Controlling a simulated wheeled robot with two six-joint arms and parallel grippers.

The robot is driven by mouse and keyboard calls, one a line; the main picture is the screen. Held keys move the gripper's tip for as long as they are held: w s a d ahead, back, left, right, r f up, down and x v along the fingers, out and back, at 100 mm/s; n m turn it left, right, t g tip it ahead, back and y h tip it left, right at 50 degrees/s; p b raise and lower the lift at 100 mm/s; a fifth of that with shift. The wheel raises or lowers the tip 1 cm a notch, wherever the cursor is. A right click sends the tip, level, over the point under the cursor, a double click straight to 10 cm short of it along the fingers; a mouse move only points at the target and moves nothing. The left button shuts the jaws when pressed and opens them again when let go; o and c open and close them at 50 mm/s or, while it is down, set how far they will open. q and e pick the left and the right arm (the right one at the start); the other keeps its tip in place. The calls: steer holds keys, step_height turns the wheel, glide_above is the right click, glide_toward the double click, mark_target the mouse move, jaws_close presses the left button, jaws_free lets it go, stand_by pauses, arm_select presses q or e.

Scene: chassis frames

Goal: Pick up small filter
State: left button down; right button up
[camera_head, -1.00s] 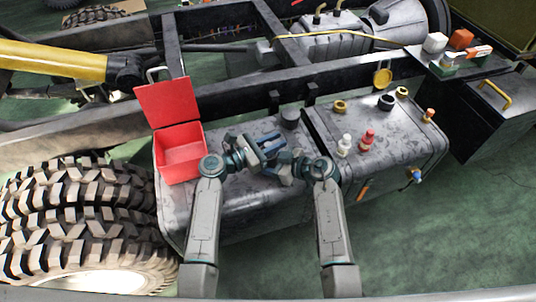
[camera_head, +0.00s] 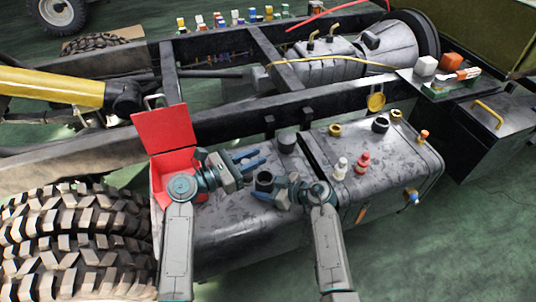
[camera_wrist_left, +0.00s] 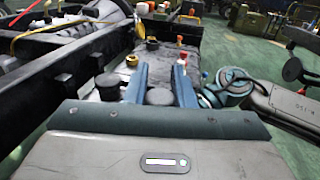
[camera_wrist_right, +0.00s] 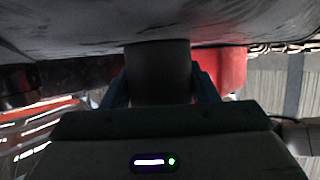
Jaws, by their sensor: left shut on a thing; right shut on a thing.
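The small filter, a dark short cylinder (camera_head: 264,180), is upright between the fingers of my right gripper (camera_head: 271,189), above the tank top. In the right wrist view, the filter (camera_wrist_right: 158,72) fills the space between the fingers. My left gripper (camera_head: 251,161) is just above and left of it in the head view.
The grey tank (camera_head: 235,225) lies under both arms, with a dark cap (camera_head: 288,141). A red open-lidded box (camera_head: 165,128) stands left, close to my left wrist. A white bottle (camera_head: 340,168) and a red bottle (camera_head: 362,162) stand right. The large tyre (camera_head: 75,215) is far left.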

arm_select(q)
steer(key=v, duration=1.2)
steer(key=shift+a, duration=0.2)
steer(key=shift+s, duration=0.1)
arm_select(e)
steer(key=o, duration=1.2)
